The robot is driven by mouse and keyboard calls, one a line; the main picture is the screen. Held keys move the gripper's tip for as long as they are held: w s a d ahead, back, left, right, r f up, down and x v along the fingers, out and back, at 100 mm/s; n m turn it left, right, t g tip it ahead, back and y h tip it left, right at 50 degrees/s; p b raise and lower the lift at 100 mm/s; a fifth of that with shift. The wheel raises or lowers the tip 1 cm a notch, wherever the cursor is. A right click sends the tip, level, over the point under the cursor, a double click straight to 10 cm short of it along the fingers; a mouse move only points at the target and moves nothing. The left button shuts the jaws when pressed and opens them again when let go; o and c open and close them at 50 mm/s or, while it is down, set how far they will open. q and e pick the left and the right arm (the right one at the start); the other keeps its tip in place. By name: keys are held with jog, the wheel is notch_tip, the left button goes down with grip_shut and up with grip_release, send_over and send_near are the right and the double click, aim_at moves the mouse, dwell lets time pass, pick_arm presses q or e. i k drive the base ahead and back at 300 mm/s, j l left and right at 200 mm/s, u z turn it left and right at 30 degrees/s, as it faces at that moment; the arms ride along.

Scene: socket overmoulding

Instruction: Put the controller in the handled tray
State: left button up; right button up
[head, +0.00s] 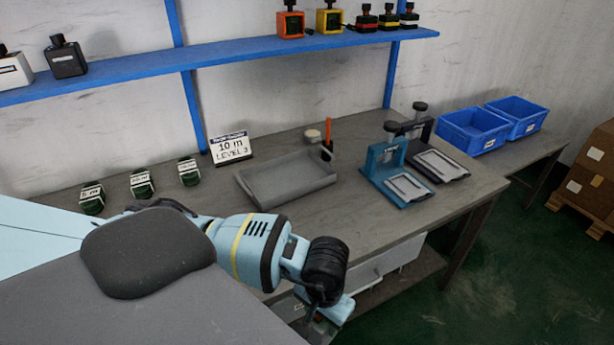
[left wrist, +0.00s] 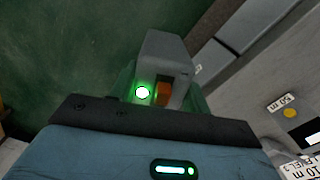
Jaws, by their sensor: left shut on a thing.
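My left arm reaches in from the left in the head view. Its gripper (head: 318,317) hangs low in front of the workbench's front edge, pointing down, and is partly hidden by the wrist. In the left wrist view the gripper is shut on a grey block (left wrist: 165,48) with a green-lit round button and an orange part. I take it to be the controller; its full shape is hidden. A shallow grey tray (head: 262,201) lies on the bench beyond the gripper and looks empty; its handles are not clear. My right gripper is not in view.
A blue press fixture (head: 386,160) stands right. Two blue bins (head: 474,130) are farther right. A blue shelf (head: 225,57) runs above.

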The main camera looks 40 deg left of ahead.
aim_at(270, 187)
jog(key=i+l, duration=0.55)
jog(key=i, duration=0.25)
jog(key=i+l+u, duration=0.15)
jog(key=u, duration=1.05)
